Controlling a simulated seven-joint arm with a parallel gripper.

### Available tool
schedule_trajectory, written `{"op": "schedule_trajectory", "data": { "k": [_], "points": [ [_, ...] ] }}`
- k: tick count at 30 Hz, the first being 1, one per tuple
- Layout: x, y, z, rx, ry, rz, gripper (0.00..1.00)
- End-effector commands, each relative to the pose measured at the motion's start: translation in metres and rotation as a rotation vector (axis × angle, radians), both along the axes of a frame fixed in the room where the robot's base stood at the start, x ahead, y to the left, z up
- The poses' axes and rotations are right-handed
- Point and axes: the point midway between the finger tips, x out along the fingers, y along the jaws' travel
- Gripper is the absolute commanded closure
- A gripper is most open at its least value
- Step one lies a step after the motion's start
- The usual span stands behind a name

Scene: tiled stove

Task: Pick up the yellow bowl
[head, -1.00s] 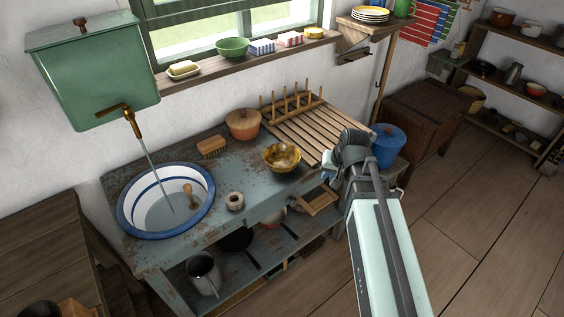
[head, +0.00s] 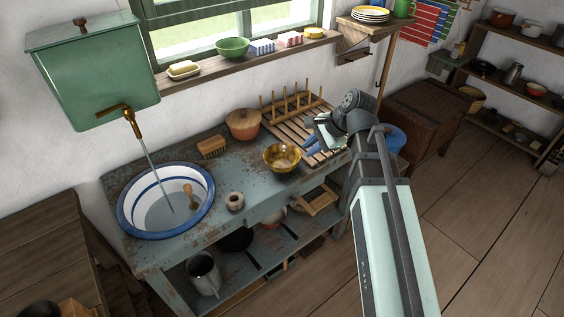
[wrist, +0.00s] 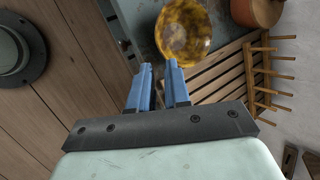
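The yellow bowl (head: 282,158) is mottled yellow and brown. It stands upright on the blue-grey washstand top, left of the slatted drying rack. In the wrist view the bowl (wrist: 184,32) lies just beyond my fingertips, slightly right of the gap between them. My gripper (wrist: 158,72) has two blue fingers apart with nothing between them, so it is open and empty. In the head view my gripper (head: 312,136) is to the right of the bowl, over the drying rack, and does not touch the bowl.
The wooden drying rack with pegs (head: 291,101) is behind and right of the bowl. A blue-rimmed basin (head: 207,213) is at left. A blue container (head: 398,139) is partly hidden by my arm.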

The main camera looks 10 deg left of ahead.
Motion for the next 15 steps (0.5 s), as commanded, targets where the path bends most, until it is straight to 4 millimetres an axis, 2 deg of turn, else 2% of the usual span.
{"op": "schedule_trajectory", "data": {
  "k": [8, 15],
  "points": [
    [0.0, 0.003, -0.005, 0.018, 0.068, -0.104, 0.83],
    [0.005, 0.019, -0.033, 0.017, 0.069, -0.102, 0.83]
  ]
}}
